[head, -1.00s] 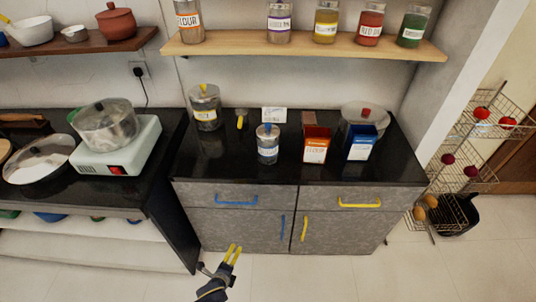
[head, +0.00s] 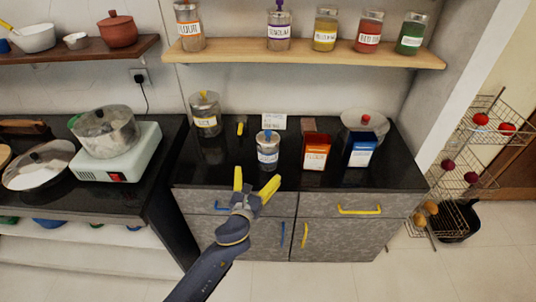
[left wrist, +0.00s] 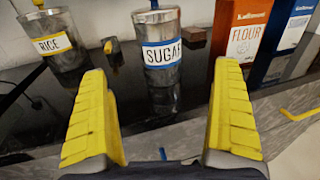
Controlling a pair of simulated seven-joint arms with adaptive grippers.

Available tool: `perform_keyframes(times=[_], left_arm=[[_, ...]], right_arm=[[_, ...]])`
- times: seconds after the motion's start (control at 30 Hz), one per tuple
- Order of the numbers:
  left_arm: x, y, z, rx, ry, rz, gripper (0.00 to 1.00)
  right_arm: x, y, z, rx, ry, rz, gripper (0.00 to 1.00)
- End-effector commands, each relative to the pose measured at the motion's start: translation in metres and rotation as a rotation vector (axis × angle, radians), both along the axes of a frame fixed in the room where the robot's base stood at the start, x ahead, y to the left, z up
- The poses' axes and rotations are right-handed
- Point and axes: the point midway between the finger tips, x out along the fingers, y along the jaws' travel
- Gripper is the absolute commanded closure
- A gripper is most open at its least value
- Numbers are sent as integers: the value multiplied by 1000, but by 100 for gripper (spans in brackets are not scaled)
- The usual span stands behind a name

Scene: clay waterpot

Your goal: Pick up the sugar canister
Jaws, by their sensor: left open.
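The sugar canister (head: 267,152) is a clear jar with a blue-topped lid and a white label, standing upright on the black counter. In the left wrist view the canister (left wrist: 162,58) reads "SUGAR" and stands ahead, between and beyond the fingertips. My left gripper (head: 254,184) has yellow fingers spread open and empty. It is at the counter's front edge, in front of and slightly left of the canister, apart from it. In the left wrist view its fingers (left wrist: 158,95) stand wide apart. My right gripper is not in view.
A rice canister (head: 206,114) stands behind left. A shelf (head: 300,54) with several jars hangs above. Black counter (head: 225,165) is bare left of the sugar.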

Motion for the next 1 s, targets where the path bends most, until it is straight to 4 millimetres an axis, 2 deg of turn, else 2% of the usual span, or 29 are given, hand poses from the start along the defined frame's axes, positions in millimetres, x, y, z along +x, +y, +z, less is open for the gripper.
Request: perform_keyframes(times=[0.2, 0.4, 0.77, 1.0], left_arm=[[41, -9, 0, -4, 2, 1, 2], [68, -15, 0, -3, 3, 1, 2], [87, -19, 0, -2, 3, 1, 2], [116, -25, 2, -5, 3, 0, 2]], right_arm=[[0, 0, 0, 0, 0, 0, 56], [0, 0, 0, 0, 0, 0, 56], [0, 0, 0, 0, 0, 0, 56], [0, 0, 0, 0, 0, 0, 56]])
